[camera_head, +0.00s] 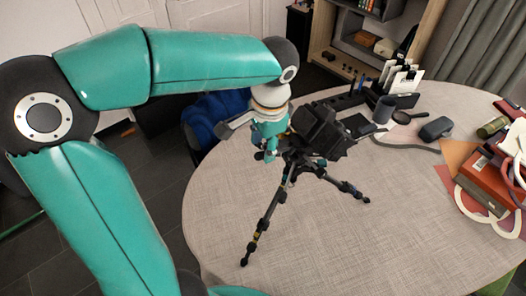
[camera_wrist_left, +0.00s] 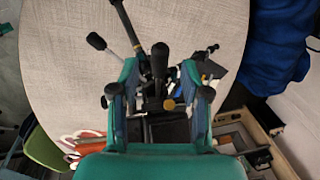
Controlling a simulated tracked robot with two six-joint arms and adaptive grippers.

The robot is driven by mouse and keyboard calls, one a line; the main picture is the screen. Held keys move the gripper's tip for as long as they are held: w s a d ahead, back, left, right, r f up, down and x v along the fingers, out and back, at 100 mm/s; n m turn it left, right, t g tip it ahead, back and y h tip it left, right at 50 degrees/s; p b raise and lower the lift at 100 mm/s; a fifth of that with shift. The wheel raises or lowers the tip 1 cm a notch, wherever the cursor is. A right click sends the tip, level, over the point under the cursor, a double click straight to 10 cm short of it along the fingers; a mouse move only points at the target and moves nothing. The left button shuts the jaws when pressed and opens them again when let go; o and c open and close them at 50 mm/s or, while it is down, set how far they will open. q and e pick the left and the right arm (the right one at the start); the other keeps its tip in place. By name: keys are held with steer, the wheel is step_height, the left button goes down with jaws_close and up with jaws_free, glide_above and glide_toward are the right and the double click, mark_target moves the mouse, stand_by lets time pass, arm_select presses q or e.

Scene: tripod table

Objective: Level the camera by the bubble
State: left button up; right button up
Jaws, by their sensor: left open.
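A black camera (camera_head: 320,130) sits on a small black tripod (camera_head: 268,215) with its legs spread on the round table. The camera looks tilted in the head view. My left gripper (camera_head: 268,152) is open, just left of the camera at the tripod head. In the left wrist view the open fingers (camera_wrist_left: 158,100) stand on either side of the tripod head, with a black-knobbed handle (camera_wrist_left: 160,60) and a small gold knob (camera_wrist_left: 169,104) between them. Another lever (camera_wrist_left: 97,41) lies outside, upper left. I cannot tell whether a finger touches anything. The bubble cannot be made out. My right gripper is not in view.
The round table (camera_head: 400,210) is clear in front and right of the tripod. Behind the camera stand a grey mug (camera_head: 384,109) and a dark case (camera_head: 436,129). Red books (camera_head: 487,183) lie at the right edge. A blue chair (camera_head: 215,112) is behind left.

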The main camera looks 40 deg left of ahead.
mark_target(263, 153)
arm_select(q)
steer(key=shift+a+f, duration=0.15)
steer(key=shift+f, duration=0.75)
steer(key=shift+a+f, duration=0.1)
steer(key=shift+f, duration=0.75)
steer(key=shift+w, duration=0.1)
jaws_close()
